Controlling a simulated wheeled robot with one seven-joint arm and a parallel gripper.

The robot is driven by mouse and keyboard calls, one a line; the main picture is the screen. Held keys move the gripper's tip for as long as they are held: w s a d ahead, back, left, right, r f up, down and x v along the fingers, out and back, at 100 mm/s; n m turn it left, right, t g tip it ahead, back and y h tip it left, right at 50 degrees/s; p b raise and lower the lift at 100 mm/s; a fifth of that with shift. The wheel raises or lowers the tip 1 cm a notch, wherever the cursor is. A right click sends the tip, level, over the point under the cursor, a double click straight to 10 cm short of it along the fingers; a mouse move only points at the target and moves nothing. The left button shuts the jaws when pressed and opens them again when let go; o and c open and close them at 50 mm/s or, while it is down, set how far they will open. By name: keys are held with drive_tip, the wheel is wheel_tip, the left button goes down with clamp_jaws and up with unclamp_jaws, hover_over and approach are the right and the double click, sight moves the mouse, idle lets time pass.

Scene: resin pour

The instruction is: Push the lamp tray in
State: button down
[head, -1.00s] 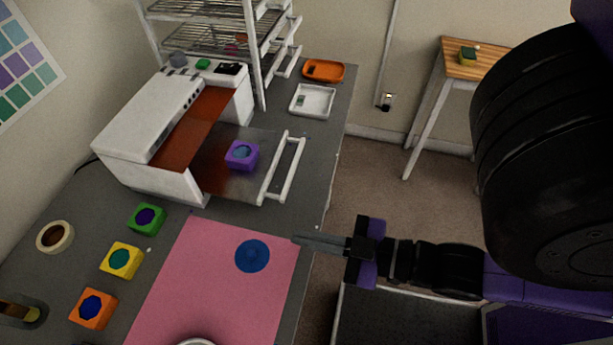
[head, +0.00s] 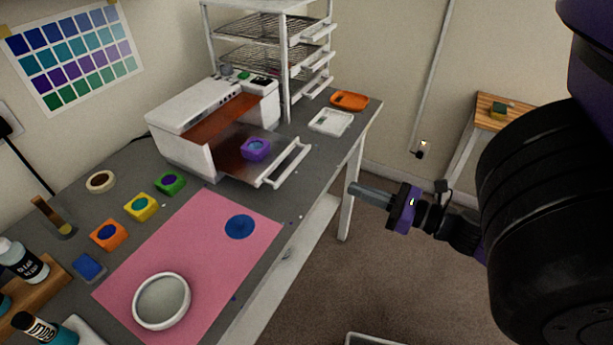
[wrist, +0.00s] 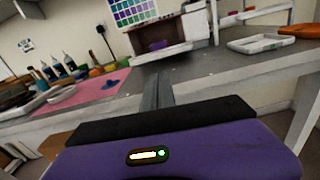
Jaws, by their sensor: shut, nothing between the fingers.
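The white curing lamp (head: 186,108) stands at the back of the grey worktable, with an orange-brown window. Its lamp tray (head: 233,163) is pulled out to the front right, with a white bar handle (head: 287,163) along its outer edge. A purple mould (head: 256,149) with a blue round filling sits on the tray. The lamp also shows at the top of the wrist view (wrist: 165,33). My gripper (head: 352,190) is shut and empty, off the table's right edge, apart from the handle and to the right of it.
A white dish (head: 331,122) and an orange dish (head: 350,101) lie right of the lamp. A wire rack (head: 268,50) stands behind it. A pink mat (head: 190,265) with a white bowl (head: 162,301) lies in front.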

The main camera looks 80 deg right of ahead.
drive_tip(key=shift+n, duration=0.3)
drive_tip(key=p+x, duration=0.4)
drive_tip(key=x, duration=1)
drive_tip(key=shift+a, duration=0.1)
drive_tip(key=shift+w, duration=0.15)
